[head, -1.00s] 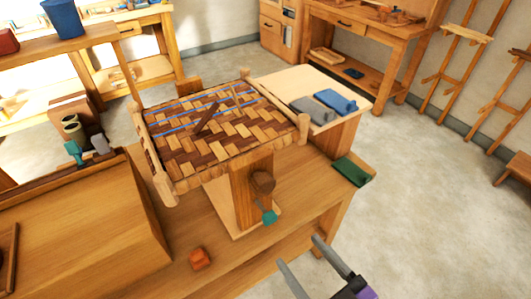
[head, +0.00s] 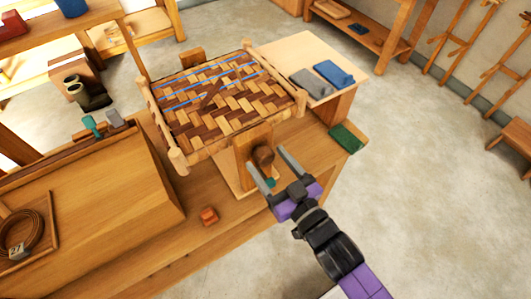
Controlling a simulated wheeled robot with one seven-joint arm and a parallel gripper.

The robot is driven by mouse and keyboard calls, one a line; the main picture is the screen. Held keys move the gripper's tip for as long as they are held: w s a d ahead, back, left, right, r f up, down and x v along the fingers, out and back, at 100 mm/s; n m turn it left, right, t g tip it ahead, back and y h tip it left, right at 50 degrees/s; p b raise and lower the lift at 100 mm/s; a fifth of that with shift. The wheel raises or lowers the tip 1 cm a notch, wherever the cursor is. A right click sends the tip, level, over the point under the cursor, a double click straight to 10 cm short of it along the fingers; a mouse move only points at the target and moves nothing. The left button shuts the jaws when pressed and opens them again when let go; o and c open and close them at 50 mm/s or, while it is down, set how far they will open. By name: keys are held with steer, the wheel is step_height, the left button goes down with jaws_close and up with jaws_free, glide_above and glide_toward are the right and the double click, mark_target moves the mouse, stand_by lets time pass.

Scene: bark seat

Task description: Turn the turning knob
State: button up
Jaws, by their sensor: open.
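The turning knob (head: 263,156) is a dark brown round wooden knob on the front of the wooden post (head: 243,165). The post stands under the woven bark seat (head: 215,100), which has brown and tan strips with blue lines. My gripper (head: 272,165) is open, with its two grey fingers pointing toward the knob, one on each side of it in the picture. I cannot tell whether the fingers touch it. A small teal piece (head: 270,182) shows below the knob, partly hidden by my gripper.
An orange-red block (head: 209,215) lies on the workbench (head: 165,262) left of my gripper. A green folded cloth (head: 347,137) lies at the bench's right end. Grey (head: 310,83) and blue (head: 334,73) cloths lie on a pale board behind.

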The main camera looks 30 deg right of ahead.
steer(key=shift+w, duration=1)
steer(key=c, duration=1.4)
